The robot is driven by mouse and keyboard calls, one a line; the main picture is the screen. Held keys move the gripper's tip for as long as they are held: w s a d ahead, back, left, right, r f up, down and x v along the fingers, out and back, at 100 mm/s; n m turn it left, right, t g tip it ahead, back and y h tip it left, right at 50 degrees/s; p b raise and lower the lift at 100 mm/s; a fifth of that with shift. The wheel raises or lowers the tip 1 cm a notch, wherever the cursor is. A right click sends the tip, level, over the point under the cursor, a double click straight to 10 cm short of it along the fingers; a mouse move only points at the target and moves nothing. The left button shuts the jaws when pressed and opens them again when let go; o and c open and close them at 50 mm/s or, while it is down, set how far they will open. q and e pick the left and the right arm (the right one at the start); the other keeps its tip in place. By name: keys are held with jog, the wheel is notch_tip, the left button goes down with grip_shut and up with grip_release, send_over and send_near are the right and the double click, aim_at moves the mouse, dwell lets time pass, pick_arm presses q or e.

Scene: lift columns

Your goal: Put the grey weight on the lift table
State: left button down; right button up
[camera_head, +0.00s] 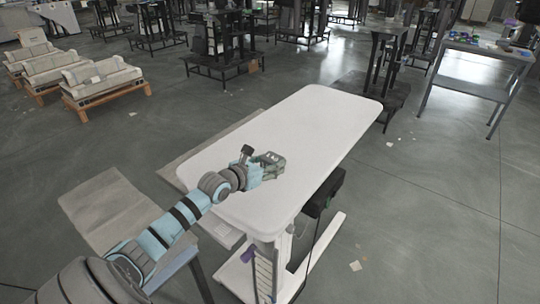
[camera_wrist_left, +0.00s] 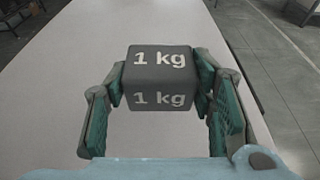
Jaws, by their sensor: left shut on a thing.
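The grey weight (camera_wrist_left: 160,78) is a dark grey cube marked "1 kg" in the left wrist view. My left gripper (camera_wrist_left: 161,85) is shut on it, with a green-padded finger against each side. In the head view my left gripper (camera_head: 273,163) is over the near half of the lift table (camera_head: 318,122), which has a long white top with rounded corners. The white top also fills the middle of the left wrist view (camera_wrist_left: 45,120). The weight is low over the top; I cannot tell whether it touches. My right gripper is not in view.
The lift table's top is bare around the gripper and towards its far end. A grey-topped low table (camera_head: 105,205) stands to the left. A metal table (camera_head: 470,75) with small objects stands at the back right. Wooden-framed pieces (camera_head: 100,82) stand at the back left.

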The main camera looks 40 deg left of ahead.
pick_arm(q)
notch_tip(320, 180, down, 4)
jog(key=shift+r+b, duration=0.25)
jog(key=shift+b, duration=0.55)
jog(key=shift+r, duration=0.1)
jog(key=c, duration=1.2)
grip_release()
jog(key=shift+f, duration=0.2)
jog(key=o, duration=0.5)
jog(key=shift+r, duration=0.1)
jog(key=p+v, duration=0.3)
jog(key=p, duration=0.1)
jog(key=p+v, duration=0.4)
jog(key=p, duration=0.1)
jog(key=r+p+v, duration=0.1)
jog(key=p+v, duration=0.3)
jog(key=shift+s+d+p, duration=0.1)
jog(key=shift+p, duration=0.2)
jog(key=shift+s+f+p, duration=0.1)
jog(key=shift+s+p, duration=0.35)
jog(key=shift+f, duration=0.2)
